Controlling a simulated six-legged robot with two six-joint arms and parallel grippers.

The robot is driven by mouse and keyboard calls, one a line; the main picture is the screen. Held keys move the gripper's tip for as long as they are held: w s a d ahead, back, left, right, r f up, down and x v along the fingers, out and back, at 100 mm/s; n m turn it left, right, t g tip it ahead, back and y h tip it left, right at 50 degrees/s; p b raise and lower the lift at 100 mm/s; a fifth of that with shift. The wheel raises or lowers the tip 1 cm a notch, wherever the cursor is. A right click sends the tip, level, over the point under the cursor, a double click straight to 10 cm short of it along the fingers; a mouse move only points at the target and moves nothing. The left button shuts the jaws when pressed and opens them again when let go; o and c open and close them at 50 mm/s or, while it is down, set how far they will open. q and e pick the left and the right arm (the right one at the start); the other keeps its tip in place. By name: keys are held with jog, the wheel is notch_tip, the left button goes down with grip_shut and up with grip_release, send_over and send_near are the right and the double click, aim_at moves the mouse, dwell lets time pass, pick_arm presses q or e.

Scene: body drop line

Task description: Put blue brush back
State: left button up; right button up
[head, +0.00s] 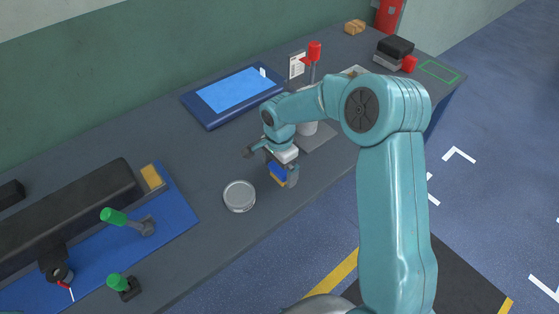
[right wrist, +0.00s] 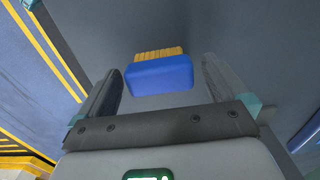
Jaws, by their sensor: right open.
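The blue brush (head: 278,174) with yellow bristles is at the bench's front edge side, partly hidden by my right gripper (head: 271,167) in the head view. In the right wrist view the brush (right wrist: 160,74) lies between the two fingers of my right gripper (right wrist: 161,70), bristles pointing away from the palm. The fingers are open, with a visible gap on each side of the brush. I cannot tell whether the brush rests on the bench. My left gripper is not in view.
A round grey metal dish (head: 239,196) lies left of the brush. Left, a blue mat (head: 181,205) bears a long dark bar (head: 75,212) and a green-handled clamp (head: 115,217).

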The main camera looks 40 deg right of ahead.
aim_at(279, 168)
jog(key=shift+r, duration=0.55)
notch_tip(279, 168, up, 11)
jog(key=b, duration=0.1)
jog(key=shift+b, duration=0.35)
jog(key=shift+s, duration=0.1)
